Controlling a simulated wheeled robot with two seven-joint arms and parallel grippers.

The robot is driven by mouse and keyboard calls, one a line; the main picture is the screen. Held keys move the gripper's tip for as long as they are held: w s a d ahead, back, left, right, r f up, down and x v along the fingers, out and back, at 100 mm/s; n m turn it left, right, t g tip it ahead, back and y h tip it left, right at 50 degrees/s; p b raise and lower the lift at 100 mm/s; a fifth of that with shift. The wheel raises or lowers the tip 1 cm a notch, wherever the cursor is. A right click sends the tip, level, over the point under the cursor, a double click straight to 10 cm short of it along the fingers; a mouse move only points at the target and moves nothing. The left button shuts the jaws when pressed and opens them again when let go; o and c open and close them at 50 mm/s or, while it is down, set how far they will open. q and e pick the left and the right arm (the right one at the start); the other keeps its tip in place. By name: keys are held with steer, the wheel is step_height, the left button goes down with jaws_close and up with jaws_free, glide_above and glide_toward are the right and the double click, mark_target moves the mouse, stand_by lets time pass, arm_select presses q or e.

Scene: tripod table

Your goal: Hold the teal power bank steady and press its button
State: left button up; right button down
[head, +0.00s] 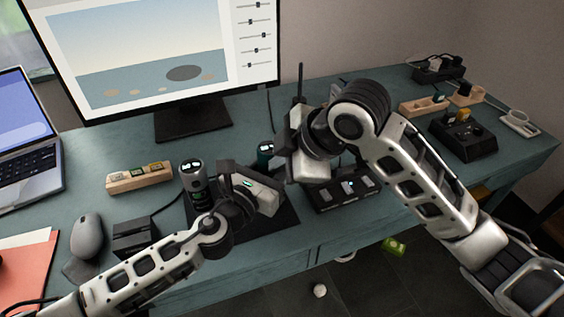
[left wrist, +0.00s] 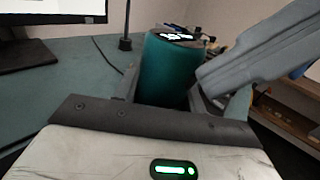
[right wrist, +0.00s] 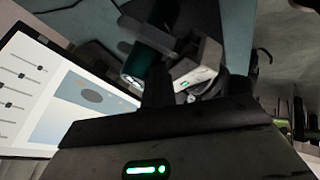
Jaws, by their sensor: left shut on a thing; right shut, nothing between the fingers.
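The teal power bank (head: 265,150) stands upright near the middle of the table in the head view, mostly hidden behind my grippers. In the left wrist view the power bank (left wrist: 168,75) has a lit white display on top. My left gripper (left wrist: 164,98) is shut on it, one finger on each side. My right gripper (head: 285,160) is shut and empty, close beside the power bank on its right. In the left wrist view its grey fingers reach to the bank's right side; I cannot tell whether they touch. The button is not clearly visible.
A dark cylinder (head: 193,178) with a lit top stands left of my left gripper. A wooden holder (head: 140,177), a mouse (head: 87,237) and a black box (head: 134,238) are farther left. A black control box (head: 346,190) lies below my right gripper. A monitor (head: 180,50) stands behind.

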arm_select(q)
steer(key=shift+s+d, duration=0.15)
arm_select(e)
steer(key=shift+w, duration=0.55)
arm_select(q)
steer(key=shift+d, duration=0.1)
arm_select(e)
steer(key=shift+d, duration=0.1)
arm_select(q)
steer(key=shift+a, duration=0.25)
arm_select(e)
steer(key=v, duration=1)
steer(key=shift+s+a, duration=0.25)
steer(key=shift+s, duration=0.1)
arm_select(q)
steer(key=o, duration=1.3)
steer(key=shift+o, duration=0.2)
